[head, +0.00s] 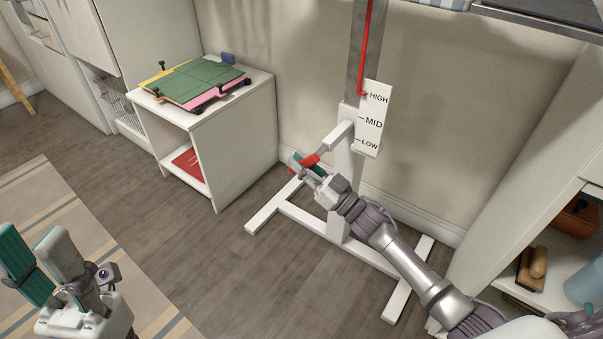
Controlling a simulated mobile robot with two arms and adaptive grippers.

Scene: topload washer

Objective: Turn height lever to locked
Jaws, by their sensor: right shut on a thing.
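The height lever (333,139) sticks out to the left from the white post of the stand (345,178) and slopes down to a red grip. My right gripper (304,166) reaches in from the lower right and is shut on the lever's red end. Its fingers partly hide the grip. A white scale plate (373,118) beside the post reads HIGH, MID and LOW, and the red pointer (362,92) ends near HIGH. My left gripper (38,250) is at the lower left, with its fingers apart and empty, far from the lever.
A white cabinet (245,125) with green and coloured boards on top stands left of the post. The stand's white feet (274,207) spread over the wooden floor. White shelving (520,215) with a brush stands at the right. The floor at centre left is clear.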

